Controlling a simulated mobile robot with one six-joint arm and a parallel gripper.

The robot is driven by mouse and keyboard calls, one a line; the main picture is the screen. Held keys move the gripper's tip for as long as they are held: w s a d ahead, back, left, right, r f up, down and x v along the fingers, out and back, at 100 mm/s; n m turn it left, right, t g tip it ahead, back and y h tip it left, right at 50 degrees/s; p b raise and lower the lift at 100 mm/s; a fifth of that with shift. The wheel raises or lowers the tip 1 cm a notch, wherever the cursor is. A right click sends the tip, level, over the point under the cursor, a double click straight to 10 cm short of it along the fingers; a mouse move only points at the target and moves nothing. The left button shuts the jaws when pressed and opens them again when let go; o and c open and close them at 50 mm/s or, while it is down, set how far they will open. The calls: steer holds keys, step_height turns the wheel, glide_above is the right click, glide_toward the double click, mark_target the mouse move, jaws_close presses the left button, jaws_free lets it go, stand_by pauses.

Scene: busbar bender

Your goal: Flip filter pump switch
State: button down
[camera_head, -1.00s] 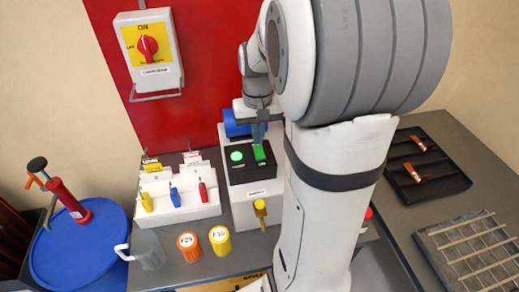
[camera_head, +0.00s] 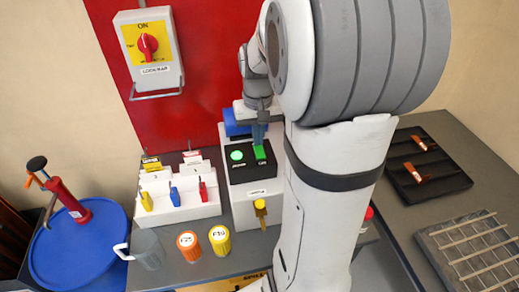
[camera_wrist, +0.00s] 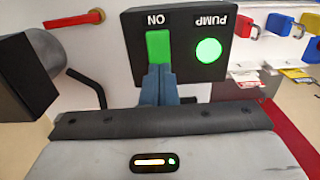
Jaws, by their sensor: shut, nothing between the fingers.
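The pump switch panel is a black box (camera_wrist: 188,22) on a white unit (camera_head: 240,200), marked PUMP and ON in the wrist view. It carries a green rocker switch (camera_wrist: 159,48) and a round green lamp (camera_wrist: 208,50), which looks lit. In the head view the green switch (camera_head: 260,153) and the lamp (camera_head: 237,155) also show. My gripper (camera_wrist: 160,72) is shut and empty, its blue-grey fingertips at the edge of the green switch and seemingly touching it. The fingertips (camera_head: 259,140) hide part of the switch's surroundings.
A red rotary switch box (camera_head: 148,46) hangs on the red wall panel. A rack with coloured padlocks (camera_head: 174,195), a clear jug (camera_head: 148,250) and orange (camera_head: 189,247) and yellow (camera_head: 220,241) containers stand left of the unit. A yellow tap (camera_head: 260,209) juts from its front.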

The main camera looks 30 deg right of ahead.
steer(key=shift+f+b, duration=0.4)
steer(key=shift+f, duration=0.2)
stand_by(0.3)
steer(key=shift+r+p, duration=2.7)
steer(key=shift+r, duration=0.9)
steer(key=shift+f, duration=0.15)
